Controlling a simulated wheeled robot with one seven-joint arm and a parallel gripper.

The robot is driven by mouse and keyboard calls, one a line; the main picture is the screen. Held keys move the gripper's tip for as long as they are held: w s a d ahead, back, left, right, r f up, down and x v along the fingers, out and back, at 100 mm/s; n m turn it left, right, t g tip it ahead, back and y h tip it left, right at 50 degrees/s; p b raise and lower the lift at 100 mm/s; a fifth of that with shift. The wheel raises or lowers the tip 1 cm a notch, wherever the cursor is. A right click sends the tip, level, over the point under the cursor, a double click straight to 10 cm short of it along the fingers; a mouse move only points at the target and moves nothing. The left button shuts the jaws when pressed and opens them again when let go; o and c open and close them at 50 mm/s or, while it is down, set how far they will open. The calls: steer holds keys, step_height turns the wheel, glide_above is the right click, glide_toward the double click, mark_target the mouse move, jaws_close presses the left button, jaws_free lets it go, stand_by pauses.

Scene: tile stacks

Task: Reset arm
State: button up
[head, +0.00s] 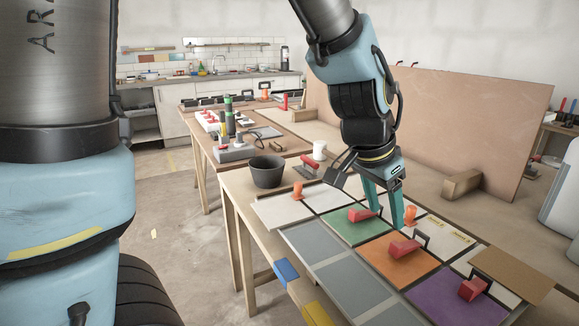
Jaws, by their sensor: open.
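My gripper (386,221) hangs from my arm over the tile-covered table. Its two teal fingers point down and are apart, with nothing seen held between them. Just below and around it lie a green tile (345,231), an orange tile (383,262) and a purple tile (437,300). Red handled blocks rest on the tiles: one on the green (361,214), one on the orange (403,248) and one on the purple (473,288). A small orange piece (410,214) stands right beside the right finger. I cannot tell whether the fingertips touch anything.
Grey tiles (350,287) lie along the near side. A dark bucket (267,171) and a white cup (319,150) stand at the table's far left. A wooden board (470,125) rises behind the table, with a wooden block (461,185) before it. Floor at left is open.

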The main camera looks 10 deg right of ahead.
steer(key=w+a+f+n+t+y, duration=0.1)
steer(key=w+a+f+n, duration=0.1)
steer(key=w+a+n, duration=0.5)
steer(key=w+a+f+y, duration=0.1)
steer(key=w+a, duration=0.3)
steer(key=a, duration=0.7)
steer(key=a+f+n+y, duration=0.2)
steer(key=a+n, duration=0.4)
steer(key=a, duration=1)
steer(key=shift+f+n+g, duration=0.3)
steer(key=shift+f+n, duration=0.05)
steer(key=shift+n, duration=0.05)
